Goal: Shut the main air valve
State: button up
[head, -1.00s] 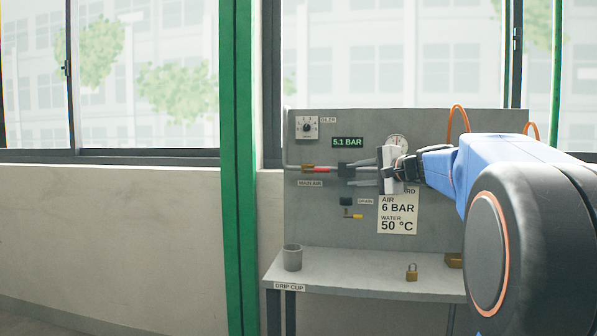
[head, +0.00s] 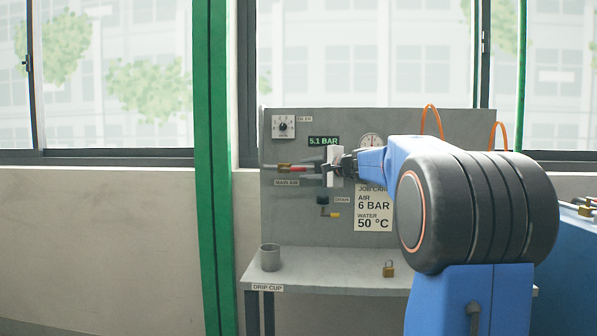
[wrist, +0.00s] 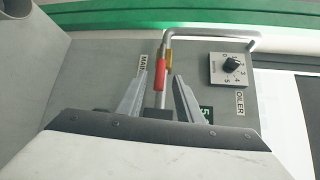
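The main air valve is a brass body (head: 284,166) on a grey pipe at the panel's left, above a MAIN AIR label. Its red handle (head: 298,169) lies along the pipe, pointing right; it also shows in the wrist view (wrist: 160,75). My gripper (head: 312,170) is just right of the handle. In the wrist view my gripper (wrist: 158,86) is open, its two fingers apart on either side of the handle's near end. I cannot tell whether either finger touches it. The wrist housing hides the pipe further on.
A display (head: 323,141) reads 5.1 BAR. The job card (head: 374,212) says air 6 BAR, water 50 °C. An oiler dial (head: 283,126) sits upper left and a drain valve (head: 325,207) below. A drip cup (head: 270,257) and a padlock (head: 388,269) stand on the shelf.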

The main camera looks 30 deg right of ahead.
aim_at(300, 169)
jog(key=shift+x, duration=2.5)
jog(key=shift+c, duration=0.4)
grip_shut()
